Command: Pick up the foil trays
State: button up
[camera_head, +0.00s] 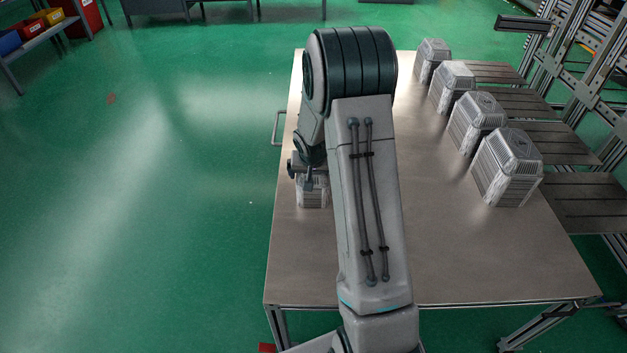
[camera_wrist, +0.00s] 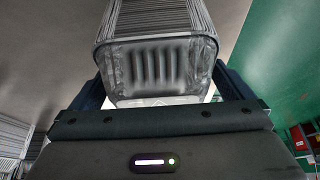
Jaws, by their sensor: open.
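A stack of silver foil trays (camera_head: 312,192) stands on the left part of the table, partly hidden by my arm. My gripper (camera_head: 303,172) is at its top. In the wrist view the stack (camera_wrist: 155,65) fills the space between the two dark fingers of my open gripper (camera_wrist: 165,82). One finger is on each side of the stack; contact cannot be told. More foil tray stacks stand in a row along the table's right side: one at the back (camera_head: 432,60), others nearer (camera_head: 452,85) (camera_head: 476,122), and the nearest (camera_head: 507,167).
The metal table (camera_head: 470,265) is clear at the front right and between my arm and the row. Dark slats (camera_head: 585,200) and an aluminium frame (camera_head: 590,75) adjoin its right edge. Green floor is open on the left. A shelf with coloured bins (camera_head: 25,30) is far back left.

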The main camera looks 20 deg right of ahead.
jog(key=c, duration=0.9)
jog(key=shift+r, duration=0.1)
jog(key=shift+c, duration=0.2)
